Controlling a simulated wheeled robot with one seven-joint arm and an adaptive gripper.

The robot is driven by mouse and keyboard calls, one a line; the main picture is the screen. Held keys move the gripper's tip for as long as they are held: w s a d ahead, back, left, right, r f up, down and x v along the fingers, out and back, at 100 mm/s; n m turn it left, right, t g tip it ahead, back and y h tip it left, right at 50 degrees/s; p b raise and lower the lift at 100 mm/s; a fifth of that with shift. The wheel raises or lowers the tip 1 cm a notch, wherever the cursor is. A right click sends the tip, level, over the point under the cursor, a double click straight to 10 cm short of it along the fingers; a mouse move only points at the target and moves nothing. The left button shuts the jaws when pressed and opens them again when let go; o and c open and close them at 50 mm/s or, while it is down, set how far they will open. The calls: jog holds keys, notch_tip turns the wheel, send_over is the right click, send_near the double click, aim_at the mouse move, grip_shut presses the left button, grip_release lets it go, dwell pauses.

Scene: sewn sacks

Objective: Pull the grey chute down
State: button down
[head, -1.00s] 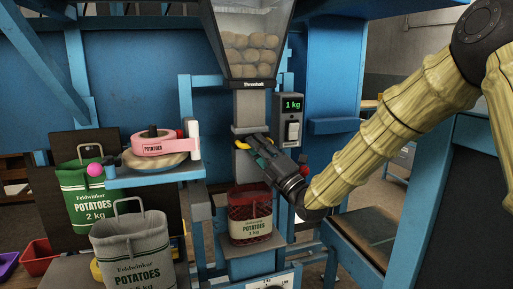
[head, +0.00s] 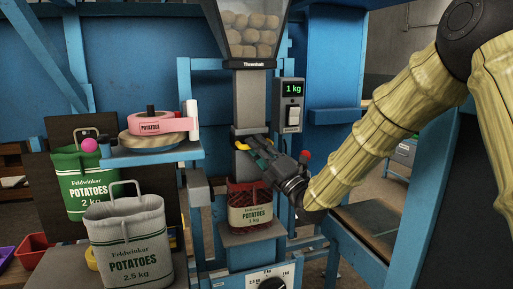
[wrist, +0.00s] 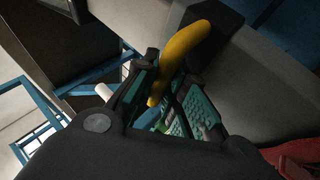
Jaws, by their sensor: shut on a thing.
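The grey chute (head: 249,105) hangs straight below the potato hopper, with a wider grey sleeve (head: 246,168) on its lower part. A yellow handle (head: 240,146) sits at the front of the sleeve's top. My gripper (head: 254,150) reaches in from the right and is shut on this handle. In the wrist view the yellow handle (wrist: 188,50) runs between the teal-padded fingers (wrist: 165,95). The sleeve's lower end is at the mouth of a red net sack (head: 250,208) with a cream label. I cannot tell how far inside it goes.
The hopper (head: 250,35) holds potatoes above. A switch box (head: 291,105) reading 1 kg is close right of the chute. A pink tape roll (head: 160,126) on a blue bracket, a green sack (head: 80,185) and a grey sack (head: 125,240) stand left.

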jog(key=shift+f, duration=0.35)
jog(key=c, duration=1.7)
grip_release()
jog(key=shift+c, duration=0.2)
jog(key=shift+r, duration=0.1)
jog(key=v, duration=1.2)
